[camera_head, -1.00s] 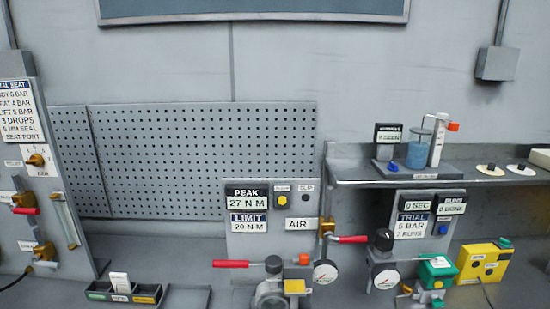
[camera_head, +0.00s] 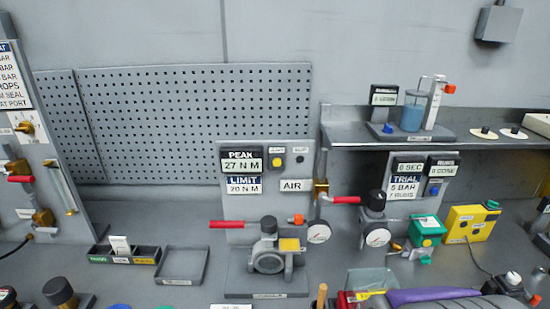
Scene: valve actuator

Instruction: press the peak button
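The grey panel (camera_head: 293,207) stands on the bench near the middle, in front of the pegboard. Its PEAK display (camera_head: 241,160) reads 27 N M, and the LIMIT plate (camera_head: 243,185) below reads 20 N M. Right of the PEAK display is a round yellow button (camera_head: 277,162) on a dark plate, with a small label above it that is too small to read. A small dark round spot (camera_head: 299,160) sits to its right under another label. My gripper is not in view.
A valve with a red lever (camera_head: 226,224) stands before the panel's lower part. An AIR line with a red handle (camera_head: 346,200) and gauge (camera_head: 318,233) is at its right. A shelf (camera_head: 480,145) overhangs at right. Trays (camera_head: 183,265) and a purple item (camera_head: 430,296) lie in front.

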